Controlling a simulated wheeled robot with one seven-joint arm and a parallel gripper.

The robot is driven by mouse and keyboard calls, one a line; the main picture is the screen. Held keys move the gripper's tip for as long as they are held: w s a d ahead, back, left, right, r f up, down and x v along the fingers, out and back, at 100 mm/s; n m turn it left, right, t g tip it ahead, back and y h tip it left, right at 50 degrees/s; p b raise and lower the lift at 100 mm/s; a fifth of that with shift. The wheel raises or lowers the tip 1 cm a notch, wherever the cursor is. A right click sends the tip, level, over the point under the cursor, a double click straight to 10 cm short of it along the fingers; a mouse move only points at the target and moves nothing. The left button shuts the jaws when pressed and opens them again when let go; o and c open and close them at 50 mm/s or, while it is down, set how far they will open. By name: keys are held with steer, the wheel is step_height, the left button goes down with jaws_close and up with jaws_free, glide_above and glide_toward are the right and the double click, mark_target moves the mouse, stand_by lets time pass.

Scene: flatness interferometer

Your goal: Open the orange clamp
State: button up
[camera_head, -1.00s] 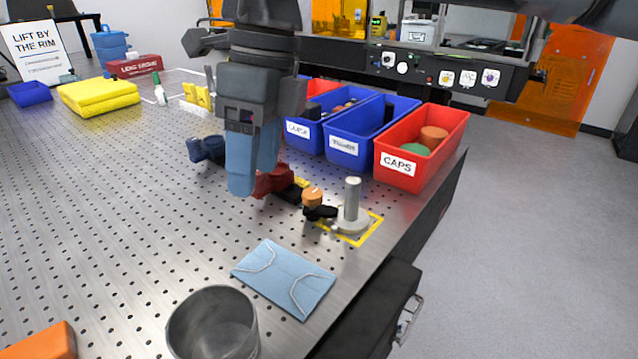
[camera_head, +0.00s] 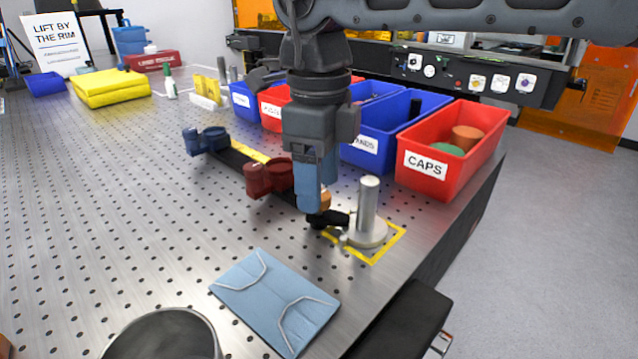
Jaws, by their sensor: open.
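The orange clamp (camera_head: 326,201) is mostly hidden behind the blue fingers of my gripper (camera_head: 314,200). Only a small orange edge shows to the right of the near fingertip. A black arm (camera_head: 338,219) lies beside it, by a silver post on a round base (camera_head: 367,222). My gripper is open and points down at the clamp. I cannot tell whether the fingers are around it or touching it. A dark red clamp (camera_head: 268,178) and a dark blue clamp (camera_head: 206,140) sit farther left along a black bar (camera_head: 232,158).
A red bin marked CAPS (camera_head: 425,177) and blue bins (camera_head: 405,117) stand behind to the right. A yellow towel (camera_head: 110,88) lies far left. The perforated table is clear at left.

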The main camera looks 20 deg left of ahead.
steer(key=shift+f, duration=0.55)
steer(key=c, duration=1)
steer(key=shift+c, duration=0.2)
